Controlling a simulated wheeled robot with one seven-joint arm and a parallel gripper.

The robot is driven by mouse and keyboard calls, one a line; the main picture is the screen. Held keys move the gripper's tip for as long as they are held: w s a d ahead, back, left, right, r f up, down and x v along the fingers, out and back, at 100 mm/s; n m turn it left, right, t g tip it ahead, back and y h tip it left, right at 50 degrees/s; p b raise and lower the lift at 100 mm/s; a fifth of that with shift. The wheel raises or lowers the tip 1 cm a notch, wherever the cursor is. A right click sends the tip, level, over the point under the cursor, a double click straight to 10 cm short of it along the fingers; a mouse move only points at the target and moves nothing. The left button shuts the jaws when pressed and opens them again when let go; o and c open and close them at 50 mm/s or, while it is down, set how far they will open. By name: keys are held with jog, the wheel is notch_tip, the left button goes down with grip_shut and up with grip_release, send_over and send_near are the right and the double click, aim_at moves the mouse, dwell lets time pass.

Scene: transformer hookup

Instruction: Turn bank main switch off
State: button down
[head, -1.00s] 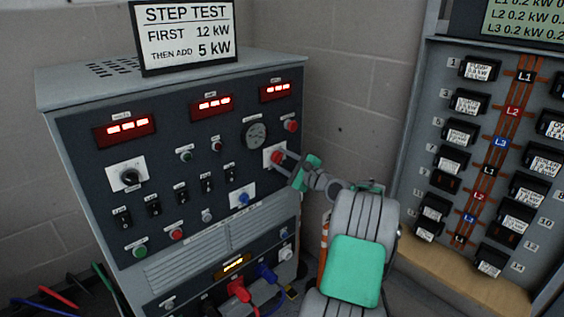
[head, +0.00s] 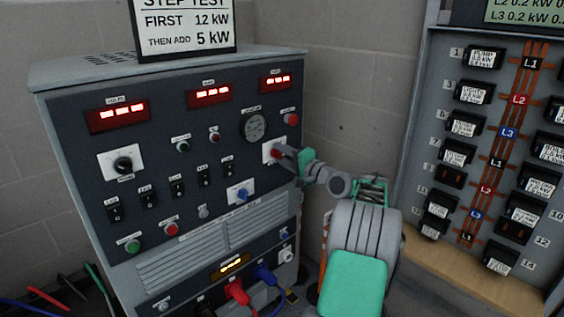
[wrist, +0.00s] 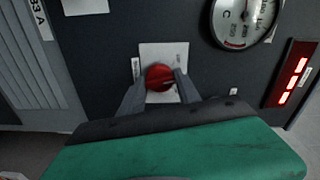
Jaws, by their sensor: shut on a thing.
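A red rotary knob (head: 275,150) sits on a white plate at the right side of the dark load bank panel (head: 75,160). It also shows in the wrist view as a round red knob (wrist: 159,76) on its white plate (wrist: 150,53). I cannot read its label, so I cannot confirm that it is the bank main switch. My gripper (head: 283,152) reaches it from the right. In the wrist view my gripper (wrist: 160,84) has one finger on each side of the knob and is shut on it. The fingers partly hide the knob's sides.
A round gauge (head: 254,127) and a red button (head: 291,119) are above the knob. A blue knob (head: 242,194) is lower left. Red and blue plugs (head: 236,290) stick out at the bottom. A breaker cabinet (head: 412,150) stands right of my arm.

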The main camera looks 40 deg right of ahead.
jog(key=n+b, duration=0.3)
jog(key=n, duration=0.1)
jog(key=shift+f, duration=0.2)
jog(key=shift+r+n+b, duration=0.1)
jog(key=shift+n+b, duration=0.8)
jog(key=shift+n, duration=0.4)
jog(key=c, duration=0.9)
grip_release()
jog(key=shift+r, duration=0.1)
jog(key=shift+o, duration=0.2)
jog(key=shift+s, duration=0.1)
jog(key=s, duration=0.7)
jog(key=shift+s+p, duration=0.3)
jog(key=shift+p, duration=0.1)
